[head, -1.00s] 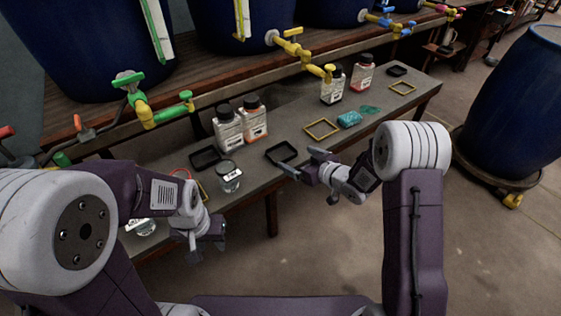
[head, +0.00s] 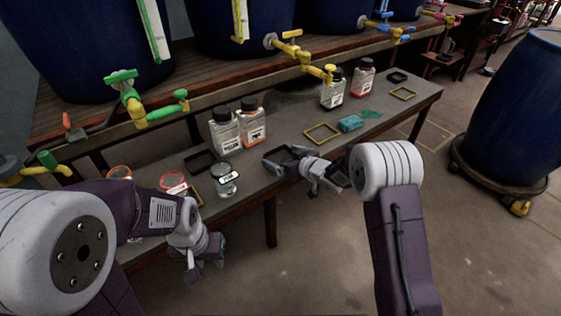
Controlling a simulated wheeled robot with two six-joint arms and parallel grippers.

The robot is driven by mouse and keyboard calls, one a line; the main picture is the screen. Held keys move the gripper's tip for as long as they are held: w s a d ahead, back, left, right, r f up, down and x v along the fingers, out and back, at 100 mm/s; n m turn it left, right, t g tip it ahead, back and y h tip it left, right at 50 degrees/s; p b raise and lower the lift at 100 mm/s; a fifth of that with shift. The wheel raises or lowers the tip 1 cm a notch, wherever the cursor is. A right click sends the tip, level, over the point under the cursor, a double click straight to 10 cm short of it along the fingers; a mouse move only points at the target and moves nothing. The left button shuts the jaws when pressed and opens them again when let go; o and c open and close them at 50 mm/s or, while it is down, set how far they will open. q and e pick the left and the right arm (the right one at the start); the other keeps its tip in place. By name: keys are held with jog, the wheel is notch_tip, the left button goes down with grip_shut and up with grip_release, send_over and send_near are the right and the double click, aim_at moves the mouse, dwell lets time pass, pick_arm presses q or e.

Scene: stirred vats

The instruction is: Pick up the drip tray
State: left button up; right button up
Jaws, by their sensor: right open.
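Small black trays sit on the grey bench; one, a shallow drip tray (head: 277,153), lies near the bench's front edge, partly hidden by my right gripper. My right gripper (head: 284,163) is open, low over the bench, its fingers at this tray's front and right side. Whether they touch it I cannot tell. A second black tray (head: 200,161) lies left of it, and a third (head: 397,77) lies at the far right end. My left gripper (head: 204,271) hangs in front of the bench, apart from the trays; its finger gap is unclear.
A lidded clear jar (head: 226,182) stands between the two nearer trays at the front. White and orange-labelled bottles (head: 226,135) stand behind. A yellow frame (head: 322,132) and a blue sponge (head: 350,124) lie to the right. Taps (head: 298,52) overhang the bench's back.

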jog(key=c, duration=1.1)
notch_tip(320, 180, up, 5)
jog(key=p, duration=0.4)
jog(key=shift+f, duration=0.1)
jog(key=shift+w+d+r+p, duration=0.1)
jog(key=shift+d+r+p, duration=1)
jog(key=shift+d, duration=0.85)
jog(key=shift+w+d+r+p, duration=0.1)
jog(key=shift+d+r+p, duration=1)
jog(key=shift+d, duration=0.85)
jog(key=shift+d+r+p, duration=0.9)
jog(key=shift+d+p, duration=0.35)
jog(key=shift+d, duration=0.7)
